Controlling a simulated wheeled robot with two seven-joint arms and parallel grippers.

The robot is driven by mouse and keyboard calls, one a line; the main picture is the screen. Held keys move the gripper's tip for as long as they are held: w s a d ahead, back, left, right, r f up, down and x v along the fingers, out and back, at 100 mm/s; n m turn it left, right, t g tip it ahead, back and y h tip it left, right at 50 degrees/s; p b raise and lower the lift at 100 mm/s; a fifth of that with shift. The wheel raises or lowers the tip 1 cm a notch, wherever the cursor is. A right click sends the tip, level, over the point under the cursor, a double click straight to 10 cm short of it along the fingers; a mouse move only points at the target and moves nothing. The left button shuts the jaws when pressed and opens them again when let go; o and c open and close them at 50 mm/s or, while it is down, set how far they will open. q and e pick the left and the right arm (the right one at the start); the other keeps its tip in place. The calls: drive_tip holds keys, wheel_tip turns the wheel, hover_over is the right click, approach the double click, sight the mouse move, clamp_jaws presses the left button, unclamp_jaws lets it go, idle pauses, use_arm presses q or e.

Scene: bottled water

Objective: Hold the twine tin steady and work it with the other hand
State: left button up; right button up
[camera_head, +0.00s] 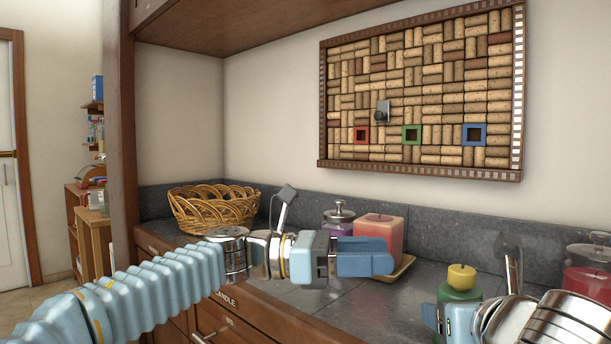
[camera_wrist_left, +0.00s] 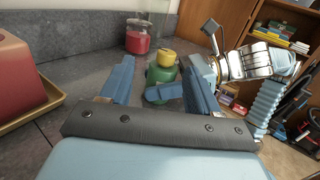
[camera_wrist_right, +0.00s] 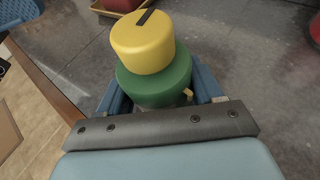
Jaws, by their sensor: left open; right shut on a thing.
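The twine tin has a green body (camera_head: 462,294) and a yellow top (camera_head: 461,276). It stands near the front edge of the counter, right of centre in the head view. In the right wrist view the yellow top (camera_wrist_right: 143,45) has a dark mark, and a small yellow bit (camera_wrist_right: 187,93) sticks out of the green side. My right gripper (camera_wrist_right: 160,88) is shut on the green body. My left gripper (camera_head: 380,257) is open and empty, left of the tin and apart from it. In the left wrist view the tin (camera_wrist_left: 163,73) shows beyond and between its fingers.
A pink candle (camera_head: 382,230) on a yellow tray (camera_head: 404,268) stands behind my left gripper. A purple jar (camera_head: 338,220) and a wicker basket (camera_head: 213,207) are farther left. A red jar (camera_head: 588,281) stands right of the tin. A cork board (camera_head: 420,90) hangs above.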

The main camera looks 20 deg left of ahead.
use_arm(q)
drive_tip(key=w+a+r+n+t+y, duration=0.4)
drive_tip(key=a+n+t, duration=0.3)
drive_tip(key=n, duration=0.2)
drive_tip(key=w+a+r+n+t+y, duration=0.3)
drive_tip(key=w+a+r+n+t, duration=0.2)
drive_tip(key=w+a+n+t, duration=0.1)
drive_tip(key=shift+a+r+n+t+y, duration=0.35)
drive_tip(key=shift+a+n+t, duration=0.25)
drive_tip(key=shift+n+t, duration=0.7)
drive_tip(key=shift+d, duration=0.1)
